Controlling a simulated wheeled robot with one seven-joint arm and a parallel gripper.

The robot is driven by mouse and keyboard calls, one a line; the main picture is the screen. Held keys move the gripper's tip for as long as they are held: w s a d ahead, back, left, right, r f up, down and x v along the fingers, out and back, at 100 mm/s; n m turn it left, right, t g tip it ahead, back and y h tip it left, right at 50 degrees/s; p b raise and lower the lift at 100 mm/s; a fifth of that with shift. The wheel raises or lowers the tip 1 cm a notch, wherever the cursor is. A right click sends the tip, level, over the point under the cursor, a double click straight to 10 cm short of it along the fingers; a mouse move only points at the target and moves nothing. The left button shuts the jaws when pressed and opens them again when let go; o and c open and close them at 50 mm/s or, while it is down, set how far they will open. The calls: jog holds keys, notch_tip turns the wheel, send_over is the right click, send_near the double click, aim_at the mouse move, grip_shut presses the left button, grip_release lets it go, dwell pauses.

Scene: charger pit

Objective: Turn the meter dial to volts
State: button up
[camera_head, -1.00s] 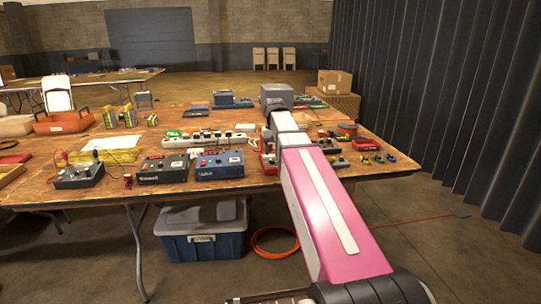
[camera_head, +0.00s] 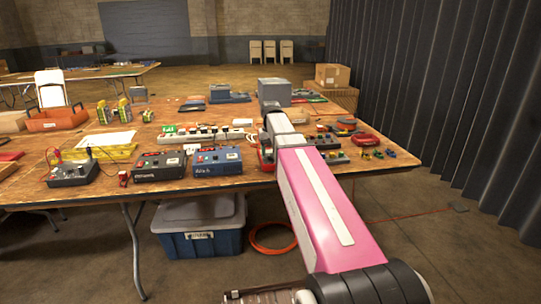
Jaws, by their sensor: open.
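A dark box with a lighter top and a round knob (camera_head: 73,172) sits near the front left edge of the table. Red and black leads rise beside it, and it looks like the meter. Its dial markings are too small to read. My pink and white arm (camera_head: 318,205) reaches forward over the table's right part, well to the right of this box. My gripper's fingers do not show; they seem hidden behind the arm or out of frame.
A black box (camera_head: 160,167) and a blue box (camera_head: 217,161) stand to the right of the meter. A grey block (camera_head: 274,91) stands behind my arm.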

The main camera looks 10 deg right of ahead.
jog(key=shift+f, duration=0.95)
jog(key=c, duration=0.9)
jog(key=m, duration=0.5)
jog(key=shift+m, duration=0.4)
jog(key=m, duration=0.5)
jog(key=shift+m, duration=0.4)
